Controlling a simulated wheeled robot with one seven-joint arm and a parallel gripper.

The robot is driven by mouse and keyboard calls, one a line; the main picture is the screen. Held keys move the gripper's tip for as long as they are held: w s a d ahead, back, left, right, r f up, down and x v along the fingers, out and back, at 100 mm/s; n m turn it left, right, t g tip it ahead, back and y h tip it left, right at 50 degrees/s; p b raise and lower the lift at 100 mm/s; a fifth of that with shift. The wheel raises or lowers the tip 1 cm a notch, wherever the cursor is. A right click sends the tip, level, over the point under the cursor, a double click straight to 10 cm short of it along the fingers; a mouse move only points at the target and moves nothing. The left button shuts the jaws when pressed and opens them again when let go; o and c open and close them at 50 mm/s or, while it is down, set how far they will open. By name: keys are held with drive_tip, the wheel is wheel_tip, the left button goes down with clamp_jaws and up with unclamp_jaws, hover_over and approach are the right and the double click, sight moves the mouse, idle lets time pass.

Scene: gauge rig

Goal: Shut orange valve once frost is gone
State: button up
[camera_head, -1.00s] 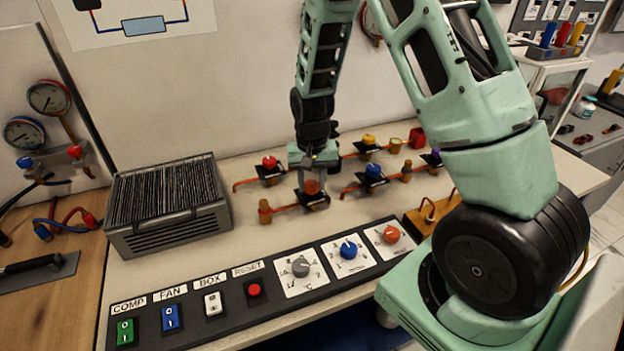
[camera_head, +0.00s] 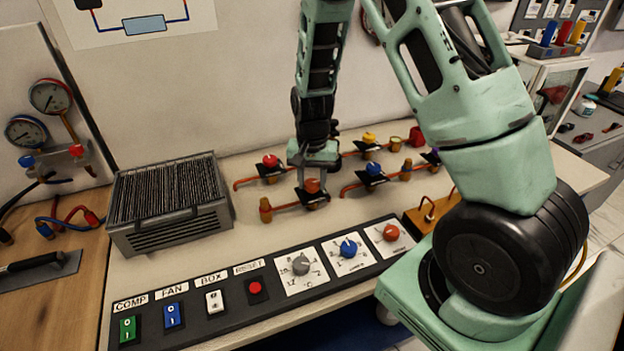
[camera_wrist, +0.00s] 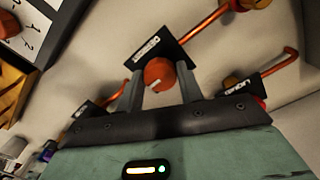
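The orange valve (camera_head: 312,186) sits on a copper pipe on the bench top, on a dark square plate. In the wrist view its round orange knob (camera_wrist: 159,74) is between the two grey fingers. My gripper (camera_wrist: 160,82) reaches down over it, one finger on each side. The fingers lie very close to the knob; I cannot tell whether they touch it. In the head view my gripper (camera_head: 313,180) stands over the same valve. The finned coil box (camera_head: 168,195) at left shows dark fins with thin pale lines; I see no thick white layer on it.
Red (camera_head: 271,162), blue (camera_head: 374,170) and yellow (camera_head: 369,138) valves stand close around. In front is a panel with switches, a red reset button (camera_head: 255,288) and dials (camera_head: 349,248). Two gauges (camera_head: 50,96) hang at left.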

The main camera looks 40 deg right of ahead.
sight(312, 183)
drive_tip(key=o, duration=0.4)
wheel_tip(312, 183, up, 18)
drive_tip(key=shift+f+b, duration=0.25)
drive_tip(key=shift+b, duration=0.25)
idle(0.3)
drive_tip(key=s+a+n+y, duration=0.1)
drive_tip(key=s+a+n, duration=0.35)
drive_tip(key=a, duration=0.45)
drive_tip(key=s+a+n, duration=0.4)
drive_tip(key=s+a, duration=0.1)
drive_tip(key=a, duration=0.3)
drive_tip(key=s+a+n, duration=0.2)
drive_tip(key=s, duration=0.3)
drive_tip(key=s+a+f+n, duration=0.1)
drive_tip(key=s+a+n, duration=0.2)
drive_tip(key=s, duration=0.1)
drive_tip(key=s+a+n, duration=0.2)
drive_tip(key=s+n, duration=0.1)
drive_tip(key=s, duration=0.2)
drive_tip(key=shift+s+a+f, duration=0.15)
drive_tip(key=shift+s+f, duration=0.15)
drive_tip(key=shift+f, duration=0.1)
